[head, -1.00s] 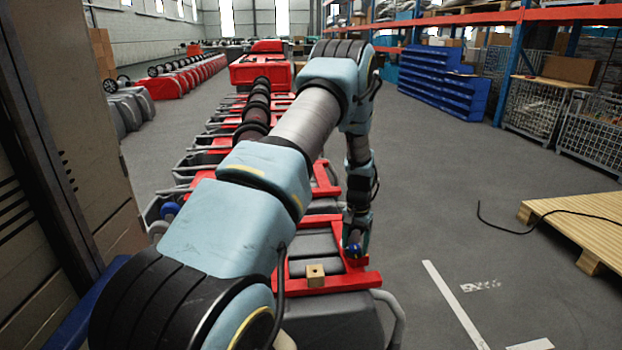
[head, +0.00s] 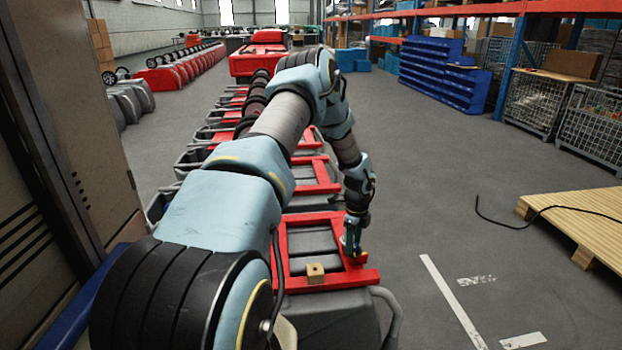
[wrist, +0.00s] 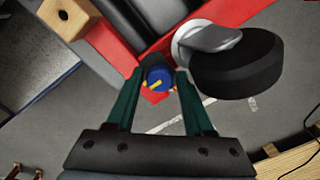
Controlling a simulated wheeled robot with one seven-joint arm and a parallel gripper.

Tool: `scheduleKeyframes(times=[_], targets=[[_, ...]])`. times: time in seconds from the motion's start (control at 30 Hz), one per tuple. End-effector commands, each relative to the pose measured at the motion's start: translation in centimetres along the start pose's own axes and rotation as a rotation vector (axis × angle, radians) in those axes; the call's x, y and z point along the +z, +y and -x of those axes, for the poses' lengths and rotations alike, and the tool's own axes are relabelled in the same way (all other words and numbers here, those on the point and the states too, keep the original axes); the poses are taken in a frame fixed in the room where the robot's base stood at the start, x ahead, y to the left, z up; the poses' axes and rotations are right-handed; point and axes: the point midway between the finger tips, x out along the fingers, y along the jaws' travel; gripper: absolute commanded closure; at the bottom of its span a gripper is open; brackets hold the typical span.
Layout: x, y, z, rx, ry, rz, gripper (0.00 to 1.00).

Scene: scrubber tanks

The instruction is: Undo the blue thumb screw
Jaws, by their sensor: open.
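The blue thumb screw (wrist: 158,77) has a yellow mark and shows between the tips of my gripper's green fingers in the wrist view. My gripper (wrist: 160,80) is open, with one finger on each side of the screw. I cannot tell whether the fingers touch it. In the head view my gripper (head: 352,246) points down at the right corner of the nearest tank's red frame (head: 325,281). There the screw is too small and covered to make out clearly.
A wooden block (head: 315,273) sits on the red frame; it also shows in the wrist view (wrist: 68,17). A black wheel-like part (wrist: 238,65) is close to the right finger. A wooden pallet (head: 560,222) with a black cable lies right. Floor between is open.

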Motion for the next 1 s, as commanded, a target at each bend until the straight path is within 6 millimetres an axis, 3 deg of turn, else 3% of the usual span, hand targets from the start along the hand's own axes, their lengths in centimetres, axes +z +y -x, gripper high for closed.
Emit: scheduleKeyframes(times=[0.4,0.7,1.0], targets=[[0.0,-0.1,0.4,-0.001,0.003,-0.672,0.31],[-0.1,-0.1,0.4,-0.001,0.003,-1.072,0.31],[0.0,-0.2,5.0,-0.001,-0.003,-1.060,0.31]])
